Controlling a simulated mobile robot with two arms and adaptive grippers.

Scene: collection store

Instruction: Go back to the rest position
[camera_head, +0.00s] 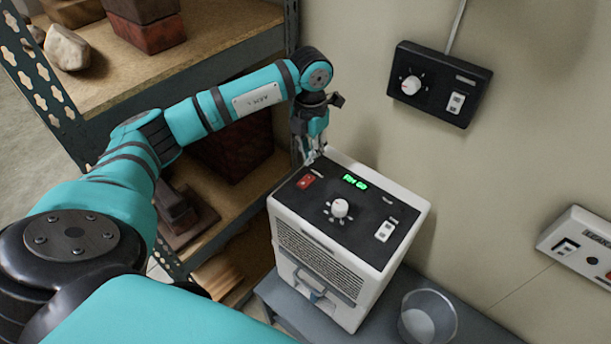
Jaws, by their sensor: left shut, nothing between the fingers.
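My left arm reaches in from the left, across the front of the shelf. My left gripper (312,155) is shut and empty, pointing down at the back left corner of a white box-shaped device (327,280). Its tips are close to the red switch (305,182) on the device's black top panel; I cannot tell whether they touch it. The panel also has a lit green display (355,182), a white knob (340,207) and a white rocker switch (386,230). My right gripper is not in view.
A metal shelf (190,65) with stones and dark red boxes stands at the left. The device is on a grey surface (385,325) beside a clear cup (428,318). A black control box (440,84) and a white panel (580,247) are on the wall.

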